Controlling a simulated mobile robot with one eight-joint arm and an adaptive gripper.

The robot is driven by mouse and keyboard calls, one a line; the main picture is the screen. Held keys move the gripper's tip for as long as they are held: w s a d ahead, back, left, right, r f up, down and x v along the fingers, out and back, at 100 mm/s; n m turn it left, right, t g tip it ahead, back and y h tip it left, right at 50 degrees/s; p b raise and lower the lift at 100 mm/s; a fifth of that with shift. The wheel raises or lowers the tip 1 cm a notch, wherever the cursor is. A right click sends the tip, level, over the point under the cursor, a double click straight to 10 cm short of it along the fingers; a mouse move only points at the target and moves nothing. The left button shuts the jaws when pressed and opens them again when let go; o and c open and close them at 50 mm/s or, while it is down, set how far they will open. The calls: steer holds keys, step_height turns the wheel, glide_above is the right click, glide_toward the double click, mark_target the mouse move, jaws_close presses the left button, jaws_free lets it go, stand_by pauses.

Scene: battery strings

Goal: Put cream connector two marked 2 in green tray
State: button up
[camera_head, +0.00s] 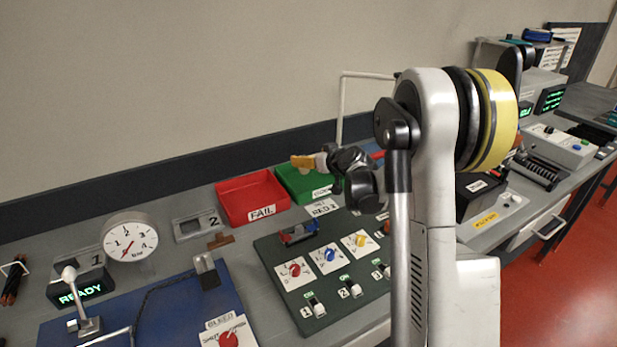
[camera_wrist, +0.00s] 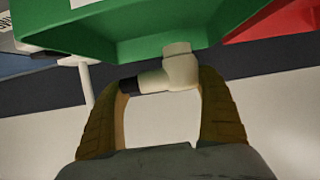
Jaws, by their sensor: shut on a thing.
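A cream connector (camera_wrist: 181,70) with a black end is held between the tan fingers of my gripper (camera_wrist: 165,88) in the wrist view. No number shows on it in these views. In the head view my gripper (camera_head: 303,161) is shut and level with the green tray (camera_head: 296,181), above its back left part near the red tray. In the wrist view the green tray (camera_wrist: 120,45) lies just beyond the connector; I cannot tell whether they touch. The connector cannot be made out in the head view.
The red FAIL tray (camera_head: 252,196) stands directly left of the green tray. A dark green switch panel (camera_head: 285,253) is in front, with a gauge (camera_head: 130,238) and a blue board (camera_head: 165,310) to the left. My arm hides part of the bench at right.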

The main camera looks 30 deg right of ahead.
mark_target(308, 170)
steer(key=shift+s+a+f, duration=0.1)
steer(key=shift+a+f, duration=0.35)
steer(key=shift+a, duration=0.05)
step_height(308, 170, down, 4)
steer(key=b, duration=0.2)
steer(key=shift+b, duration=0.3)
steer(key=shift+r, duration=0.15)
